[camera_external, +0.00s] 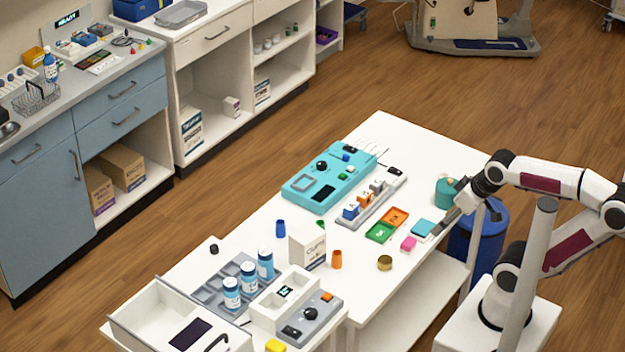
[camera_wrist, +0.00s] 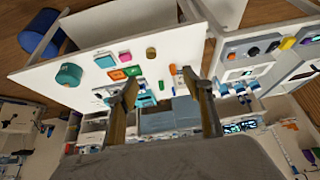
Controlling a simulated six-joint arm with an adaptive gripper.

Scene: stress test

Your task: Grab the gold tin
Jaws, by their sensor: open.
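The gold tin (camera_external: 385,262) is a short round tin standing on the white table near its front edge. It also shows in the wrist view (camera_wrist: 151,53), above and beyond the space between my fingertips. My gripper (camera_external: 436,231) is at the table's right side, beside a teal round container, and apart from the gold tin, which lies to its lower left in the external view. In the wrist view my gripper (camera_wrist: 158,84) has its two fingers spread, with nothing held between them.
Near my gripper are the teal container (camera_external: 446,192), a teal square (camera_external: 422,228) and a pink block (camera_external: 408,243). An orange cup (camera_external: 336,259) and a white box (camera_external: 307,248) stand left of the tin. The tabletop right around the tin is clear.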

